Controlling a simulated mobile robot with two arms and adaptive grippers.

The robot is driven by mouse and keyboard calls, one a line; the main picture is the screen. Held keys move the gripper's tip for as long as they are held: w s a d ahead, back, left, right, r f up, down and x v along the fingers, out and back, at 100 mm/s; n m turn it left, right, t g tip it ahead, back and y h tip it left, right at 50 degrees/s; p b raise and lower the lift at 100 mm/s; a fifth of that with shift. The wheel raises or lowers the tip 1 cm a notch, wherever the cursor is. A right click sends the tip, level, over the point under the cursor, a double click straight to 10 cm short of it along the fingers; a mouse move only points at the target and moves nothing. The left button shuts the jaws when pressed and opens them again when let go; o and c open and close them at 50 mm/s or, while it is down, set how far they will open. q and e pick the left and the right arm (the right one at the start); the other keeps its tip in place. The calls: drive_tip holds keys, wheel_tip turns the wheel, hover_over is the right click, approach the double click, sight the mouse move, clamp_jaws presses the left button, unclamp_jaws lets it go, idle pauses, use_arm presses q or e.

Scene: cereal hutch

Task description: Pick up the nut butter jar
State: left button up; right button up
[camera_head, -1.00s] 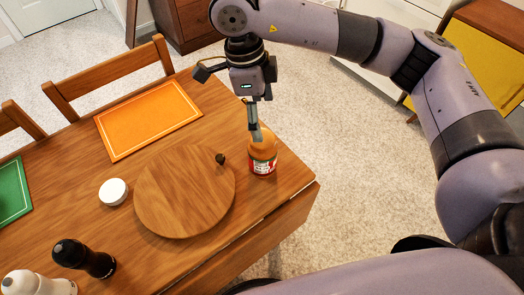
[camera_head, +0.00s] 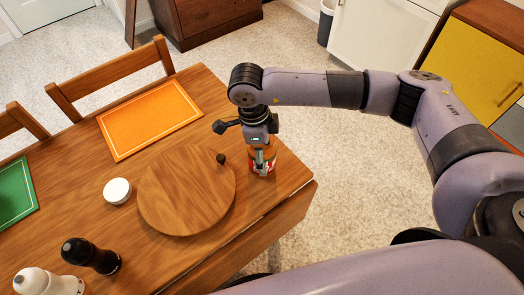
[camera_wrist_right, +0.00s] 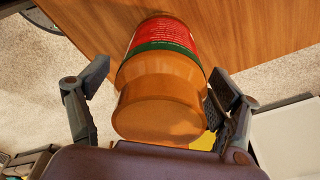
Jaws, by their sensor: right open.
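The nut butter jar (camera_head: 262,168) stands upright near the right end of the wooden table, with an orange-brown body and a red and green label. In the wrist view the jar (camera_wrist_right: 163,62) sits between the two fingers, its orange end toward the camera. My right gripper (camera_head: 262,160) is over the jar from above and hides much of it. In the wrist view the gripper (camera_wrist_right: 158,105) is open, one finger on each side. The left finger shows a gap to the jar; the right finger is close beside it. My left gripper is not in view.
A round wooden board (camera_head: 187,192) with a small dark knob lies left of the jar. The table (camera_head: 285,185) also holds a white round lid (camera_head: 117,191), a dark mill (camera_head: 90,256), a white mill (camera_head: 47,283), an orange mat (camera_head: 150,118) and a green mat (camera_head: 15,190).

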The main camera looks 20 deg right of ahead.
drive_tip(key=shift+c, duration=0.4)
drive_tip(key=c, duration=1.7)
